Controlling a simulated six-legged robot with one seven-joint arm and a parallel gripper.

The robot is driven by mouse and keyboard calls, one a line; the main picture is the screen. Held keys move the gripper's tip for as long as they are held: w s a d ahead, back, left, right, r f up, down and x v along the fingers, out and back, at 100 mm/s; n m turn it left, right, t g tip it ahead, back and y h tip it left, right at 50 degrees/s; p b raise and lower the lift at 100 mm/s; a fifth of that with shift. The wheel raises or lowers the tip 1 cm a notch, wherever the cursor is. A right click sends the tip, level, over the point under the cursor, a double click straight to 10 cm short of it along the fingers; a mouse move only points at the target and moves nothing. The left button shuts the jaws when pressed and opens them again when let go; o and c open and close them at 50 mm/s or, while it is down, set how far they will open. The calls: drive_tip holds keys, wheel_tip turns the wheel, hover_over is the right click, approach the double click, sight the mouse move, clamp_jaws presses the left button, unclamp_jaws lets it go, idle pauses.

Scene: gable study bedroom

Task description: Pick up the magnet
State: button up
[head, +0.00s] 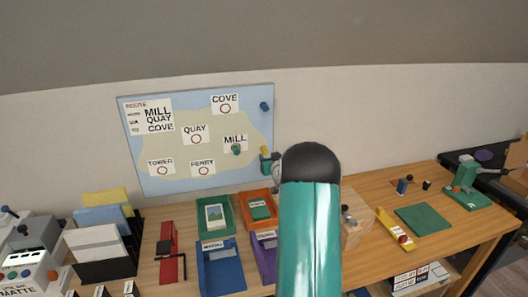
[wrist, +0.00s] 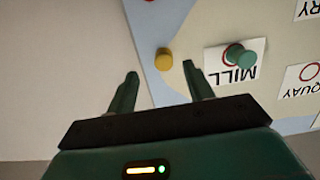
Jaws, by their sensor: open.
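The map board (head: 180,110) hangs on the wall with several magnets. A yellow magnet (head: 264,149) is on its right edge; it also shows in the wrist view (wrist: 163,59), just beyond and between my fingertips. A teal magnet (head: 236,149) sits on the MILL label, right of the fingers in the wrist view (wrist: 243,56). A blue magnet (head: 265,106) is near the board's upper right. My gripper (wrist: 160,70) is open and empty, facing the board; in the head view my arm partly hides it. Whether the fingers flank the yellow magnet in depth I cannot tell.
A red piece (wrist: 150,1) is cut off at the wrist view's top edge. Below the board, the wooden desk (head: 330,270) holds a green tray (head: 230,222), an orange tray (head: 275,198), a blue tray (head: 222,275) and a green mat (head: 424,218).

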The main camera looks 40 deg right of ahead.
sight(266, 153)
drive_tip(key=x, duration=0.5)
drive_tip(key=shift+w+a, duration=0.1)
drive_tip(key=shift+w, duration=0.2)
drive_tip(key=c, duration=0.9)
